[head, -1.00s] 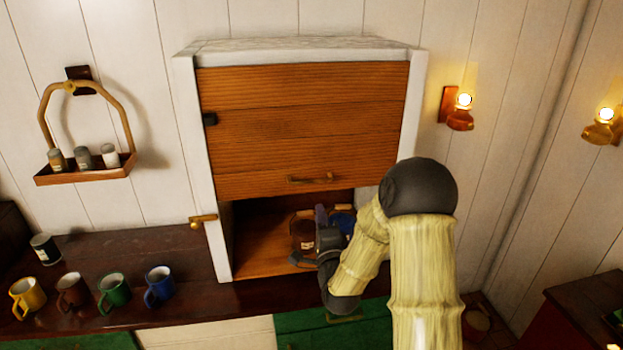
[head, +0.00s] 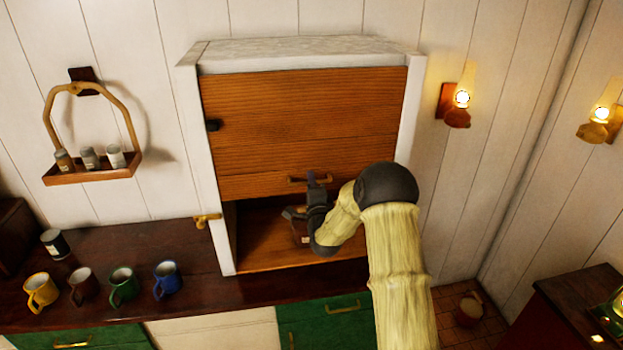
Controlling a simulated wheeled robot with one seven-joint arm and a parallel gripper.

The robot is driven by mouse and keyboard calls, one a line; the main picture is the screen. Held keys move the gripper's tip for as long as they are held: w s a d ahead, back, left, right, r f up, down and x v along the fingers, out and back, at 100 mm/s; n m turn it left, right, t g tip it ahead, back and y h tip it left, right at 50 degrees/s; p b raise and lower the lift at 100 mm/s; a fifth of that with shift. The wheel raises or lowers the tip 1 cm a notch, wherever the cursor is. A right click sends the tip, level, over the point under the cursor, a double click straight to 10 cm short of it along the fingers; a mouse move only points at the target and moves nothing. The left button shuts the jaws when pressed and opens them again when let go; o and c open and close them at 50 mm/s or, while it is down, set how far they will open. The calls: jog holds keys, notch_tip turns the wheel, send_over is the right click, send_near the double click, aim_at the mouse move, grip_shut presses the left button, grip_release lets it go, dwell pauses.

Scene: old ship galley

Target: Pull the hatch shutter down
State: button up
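The hatch shutter (head: 300,125) is a brown slatted wooden panel in a white-framed cabinet (head: 222,200) on the wall. It covers the upper part of the opening, and a gap shows below it. Its brass bar handle (head: 297,181) sits near the lower edge. My gripper (head: 305,195) is dark grey and is in front of the gap, just below and at the handle's right part. One finger overlaps the handle in the picture; I cannot tell whether it touches. My arm hides the gap's right side.
Several mugs, among them a blue mug (head: 167,279), stand on the dark counter (head: 190,240) at left. A hanging rack (head: 92,172) holds small jars. Oil lamps (head: 457,105) hang on the right. A brass latch (head: 207,220) sits on the cabinet's left post.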

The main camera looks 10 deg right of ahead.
jog(key=shift+w, duration=0.1)
jog(key=shift+c, duration=0.5)
grip_shut()
notch_tip(320, 180, down, 28)
jog(key=b, duration=2.9)
jog(key=shift+r, duration=0.1)
jog(key=shift+o, duration=0.5)
grip_release()
jog(key=s+f+b, duration=0.3)
jog(key=s, duration=1.4)
jog(key=shift+f, duration=0.2)
